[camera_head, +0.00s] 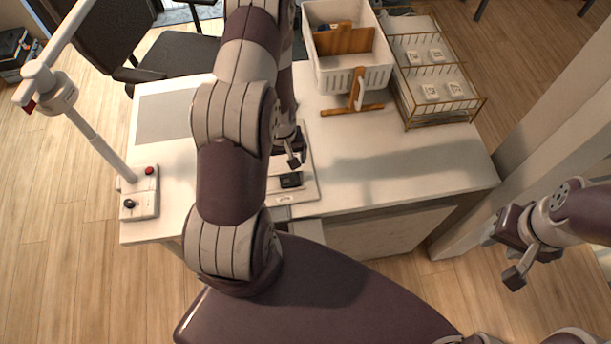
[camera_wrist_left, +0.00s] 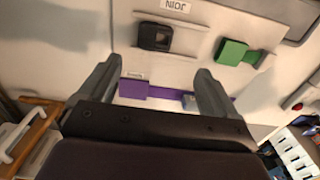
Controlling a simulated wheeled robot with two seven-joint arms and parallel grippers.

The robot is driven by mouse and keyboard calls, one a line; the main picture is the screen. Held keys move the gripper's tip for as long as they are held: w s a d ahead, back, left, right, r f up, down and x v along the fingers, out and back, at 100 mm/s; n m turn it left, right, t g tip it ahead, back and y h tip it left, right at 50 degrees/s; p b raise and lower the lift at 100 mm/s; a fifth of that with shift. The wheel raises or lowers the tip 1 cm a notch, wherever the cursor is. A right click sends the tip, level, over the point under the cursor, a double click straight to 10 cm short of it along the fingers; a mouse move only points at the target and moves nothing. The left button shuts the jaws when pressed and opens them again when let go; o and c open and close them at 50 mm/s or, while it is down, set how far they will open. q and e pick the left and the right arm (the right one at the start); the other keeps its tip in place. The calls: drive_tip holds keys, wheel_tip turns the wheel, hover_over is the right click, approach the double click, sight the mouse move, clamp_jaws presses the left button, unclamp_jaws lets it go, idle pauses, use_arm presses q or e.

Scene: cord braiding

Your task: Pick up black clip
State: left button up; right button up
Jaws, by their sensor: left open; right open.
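The black clip (camera_head: 291,180) lies on a pale board on the desk, close to the board's near edge. In the left wrist view the black clip (camera_wrist_left: 155,37) lies beyond my open fingers, roughly between their lines, beside a "JOIN" label. My left gripper (camera_head: 293,158) is open and empty, near the clip and apart from it; it also shows in the left wrist view (camera_wrist_left: 158,68). My right gripper (camera_head: 514,272) is open and empty, off to the right away from the desk. My left arm hides part of the board.
The wrist view shows a green clip (camera_wrist_left: 232,52) and a purple clip (camera_wrist_left: 133,90) on the board. A white basket (camera_head: 348,70) and a wire rack (camera_head: 437,75) stand at the back. A button box (camera_head: 140,200) is at left. The desk's right part (camera_head: 420,160) is clear.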

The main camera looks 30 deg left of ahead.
use_arm(q)
drive_tip(key=b, duration=0.2)
hover_over(289, 177)
drive_tip(key=a, duration=0.1)
drive_tip(key=f, duration=0.4)
drive_tip(key=shift+s+f, duration=0.2)
drive_tip(key=shift+s, duration=0.2)
drive_tip(key=f, duration=0.1)
drive_tip(key=d+f, duration=0.1)
drive_tip(key=w+f+b, duration=0.1)
drive_tip(key=shift+d+f, duration=0.15)
drive_tip(key=shift+d, duration=0.1)
drive_tip(key=shift+s+a+f, duration=0.1)
drive_tip(key=shift+a+f, duration=0.05)
drive_tip(key=shift+f, duration=0.45)
drive_tip(key=shift+s+a+f, duration=0.1)
drive_tip(key=shift+f, duration=0.5)
drive_tip(key=shift+w, duration=0.1)
drive_tip(key=shift+c, duration=0.6)
drive_tip(key=shift+d, duration=0.15)
drive_tip(key=c, duration=1)
